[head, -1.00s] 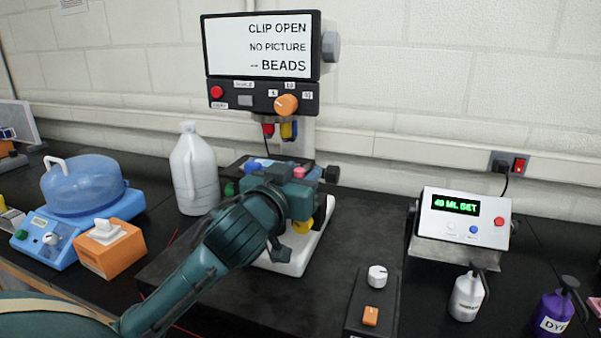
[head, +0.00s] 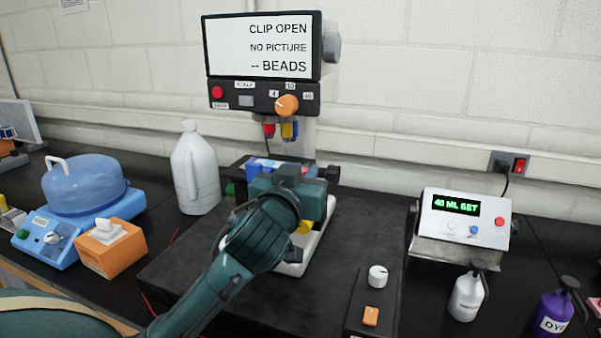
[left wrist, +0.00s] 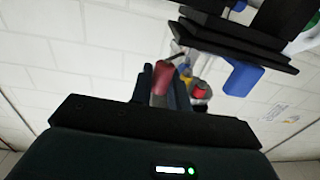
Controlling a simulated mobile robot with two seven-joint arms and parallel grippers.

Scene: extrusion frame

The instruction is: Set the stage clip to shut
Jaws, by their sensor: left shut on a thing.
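The stage clip belongs to the microscope (head: 312,235), which has a white base and a screen (head: 262,45) reading "CLIP OPEN", "NO PICTURE" and "-- BEADS". My left gripper (head: 296,172) is at the stage, below the lenses, and hides the clip and much of the stage in the head view. In the left wrist view, its fingers are closed on both sides of a pinkish-red knob (left wrist: 160,80), which appears to be the clip's. A blue part (head: 262,164) of the stage shows behind the gripper. My right gripper is not in view.
Red and yellow lenses (head: 289,130) hang just above the gripper. A white jug (head: 195,165), an orange box (head: 112,250) and a blue-domed device (head: 85,188) stand left. A control box (head: 372,300), a display unit (head: 462,220) and bottles (head: 467,296) stand right.

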